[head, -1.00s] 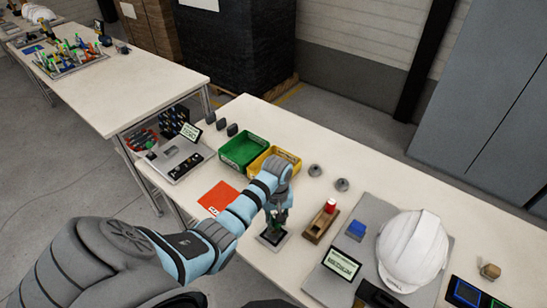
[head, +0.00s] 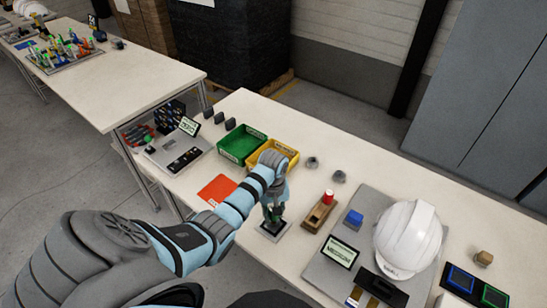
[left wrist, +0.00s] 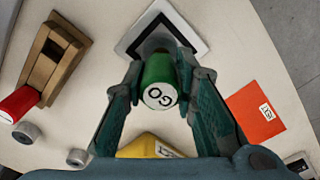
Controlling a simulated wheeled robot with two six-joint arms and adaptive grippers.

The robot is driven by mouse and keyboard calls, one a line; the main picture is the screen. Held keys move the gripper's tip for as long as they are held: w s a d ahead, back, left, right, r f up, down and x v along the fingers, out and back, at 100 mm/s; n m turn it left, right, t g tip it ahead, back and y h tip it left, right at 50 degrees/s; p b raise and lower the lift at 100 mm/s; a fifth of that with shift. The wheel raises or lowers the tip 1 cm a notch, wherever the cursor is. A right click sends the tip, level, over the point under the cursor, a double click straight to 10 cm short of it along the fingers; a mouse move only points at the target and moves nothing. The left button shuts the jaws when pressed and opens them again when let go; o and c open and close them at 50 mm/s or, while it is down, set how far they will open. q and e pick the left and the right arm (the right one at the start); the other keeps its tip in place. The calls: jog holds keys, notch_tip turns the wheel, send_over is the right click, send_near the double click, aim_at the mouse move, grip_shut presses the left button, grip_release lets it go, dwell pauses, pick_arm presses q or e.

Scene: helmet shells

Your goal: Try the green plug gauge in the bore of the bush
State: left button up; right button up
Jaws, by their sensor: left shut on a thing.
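My left gripper (head: 272,212) is shut on the green plug gauge (left wrist: 158,82), whose round end marked GO faces the left wrist camera. It holds the gauge over a dark square pad with a pale border (left wrist: 133,40), also seen in the head view (head: 267,234). A grey piece, seemingly the bush (left wrist: 157,42), shows on the pad just beyond the gauge, mostly hidden by it. I cannot tell whether the gauge is in the bore or above it. My right gripper is not in view.
A wooden block (head: 318,215) with a red-ended piece (head: 328,196) stands right of the pad. Two grey pieces (head: 312,162) (head: 339,176) lie behind. Green (head: 240,142) and yellow (head: 286,151) bins, a red card (head: 216,190) and a white helmet (head: 408,235) are nearby.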

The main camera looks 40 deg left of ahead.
pick_arm(q)
jog(key=shift+w+f, duration=0.1)
jog(key=shift+s+p, duration=0.2)
jog(key=shift+p, duration=0.15)
jog(key=shift+f+b, duration=0.6)
jog(key=shift+f, duration=0.3)
dwell(1.5)
dwell(0.6)
jog(key=shift+r+p, duration=0.55)
jog(key=shift+r, duration=2.5)
jog(key=shift+f, duration=0.1)
